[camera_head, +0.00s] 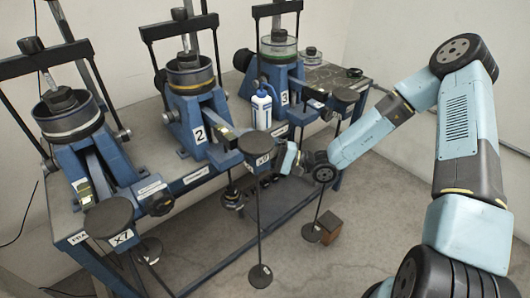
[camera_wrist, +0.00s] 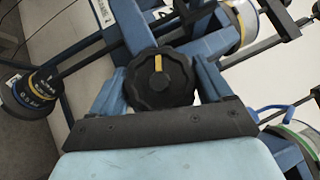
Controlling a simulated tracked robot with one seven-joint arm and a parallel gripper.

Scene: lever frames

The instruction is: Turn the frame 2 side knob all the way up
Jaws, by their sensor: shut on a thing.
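Frame 2 (camera_head: 186,112) is a blue lever frame on the bench, with a white label reading 2. A round black knob with a scalloped rim and a yellow mark (camera_wrist: 159,64) is in the middle of the wrist view. The yellow mark points towards the top of that picture. My gripper (camera_wrist: 161,82) has one blue finger on each side of the knob and is shut on it. In the head view my gripper (camera_head: 287,158) is beside frame 2's front end, right of a dark round weight plate (camera_head: 255,142). The knob is hidden there.
Another frame (camera_head: 88,146) stands at the left. The floor at right is open.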

